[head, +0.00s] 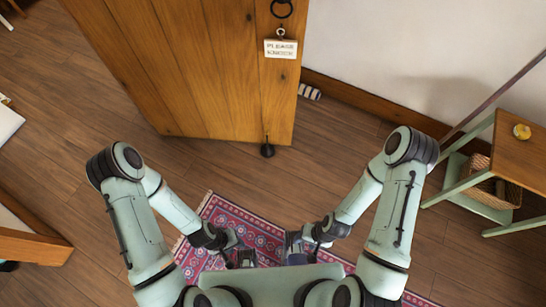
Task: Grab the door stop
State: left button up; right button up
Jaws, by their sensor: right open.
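A small dark door stop (267,150), round at the bottom with a thin upright stem, is at the lower right corner of the wooden door (218,60). I cannot tell whether it touches the door. My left gripper (240,258) is low in the picture over the patterned rug, apart from the door stop. Its fingers are small and dark, and I cannot make out their gap. My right gripper (294,246) is open, also over the rug and apart from the door stop.
A red patterned rug (222,212) lies below my arms. A striped roll (309,91) lies by the wall behind the door. A wooden-topped green side table (520,150) with a wicker basket (492,188) stands at right. Bare floor lies between rug and door.

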aim_at(267, 150)
jog(key=k, duration=0.15)
jog(key=i+j, duration=0.2)
jog(key=i, duration=0.2)
jog(key=i+j, duration=0.25)
jog(key=i, duration=0.15)
jog(key=i+j, duration=0.2)
jog(key=i, duration=0.2)
jog(key=i+j, duration=0.2)
jog(key=i, duration=0.2)
